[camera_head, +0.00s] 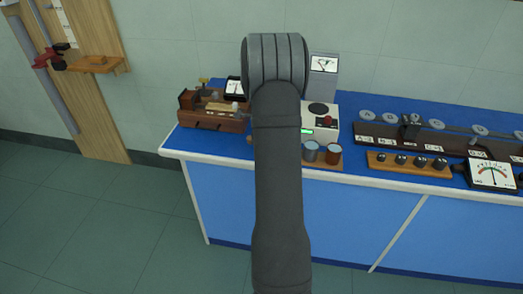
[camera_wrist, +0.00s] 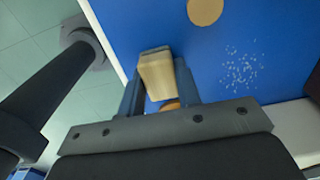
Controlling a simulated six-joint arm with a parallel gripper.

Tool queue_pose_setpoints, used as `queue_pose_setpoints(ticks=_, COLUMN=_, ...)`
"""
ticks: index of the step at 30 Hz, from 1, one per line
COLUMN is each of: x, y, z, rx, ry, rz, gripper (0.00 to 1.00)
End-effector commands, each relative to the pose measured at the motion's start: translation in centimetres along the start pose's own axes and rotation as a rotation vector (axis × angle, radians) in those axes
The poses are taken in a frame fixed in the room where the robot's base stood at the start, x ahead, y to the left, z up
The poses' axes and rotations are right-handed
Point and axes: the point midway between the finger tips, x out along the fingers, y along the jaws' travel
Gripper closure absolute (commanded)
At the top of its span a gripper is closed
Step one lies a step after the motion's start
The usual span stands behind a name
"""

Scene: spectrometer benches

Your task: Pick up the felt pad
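In the wrist view, a tan block with a thin dark grey layer at its far end, which I take to be the felt pad (camera_wrist: 157,76), sits between the two fingers of my gripper (camera_wrist: 160,82). The fingers touch it on both sides, so the gripper looks shut on it. The blue bench top lies beyond; the gap beneath the pad cannot be judged exactly. In the head view my arm hides the gripper and the pad.
A tan disc (camera_wrist: 206,11) and white specks (camera_wrist: 240,68) lie on the blue top. In the head view, a wooden apparatus (camera_head: 212,115) stands left, a white instrument (camera_head: 322,118) and cups (camera_head: 333,153) right, then a long dark rail (camera_head: 385,138) and a meter (camera_head: 492,175).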

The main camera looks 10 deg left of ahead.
Motion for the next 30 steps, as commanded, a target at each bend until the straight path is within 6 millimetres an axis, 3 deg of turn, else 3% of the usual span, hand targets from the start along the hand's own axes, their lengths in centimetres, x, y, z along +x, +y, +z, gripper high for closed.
queue_pose_setpoints(ticks=11, x=-0.3, y=0.0, z=0.0, rx=0.000, ry=0.000, rz=-0.001, gripper=0.92)
queue_pose_setpoints(ticks=16, x=-1.9, y=0.0, z=0.0, rx=0.000, ry=0.000, rz=-0.002, gripper=0.92)
queue_pose_setpoints(ticks=20, x=-4.3, y=-0.1, z=0.0, rx=0.001, ry=0.000, rz=-0.005, gripper=0.92)
queue_pose_setpoints(ticks=30, x=-8.7, y=2.2, z=-7.4, rx=0.004, ry=0.001, rz=-0.002, gripper=0.92)
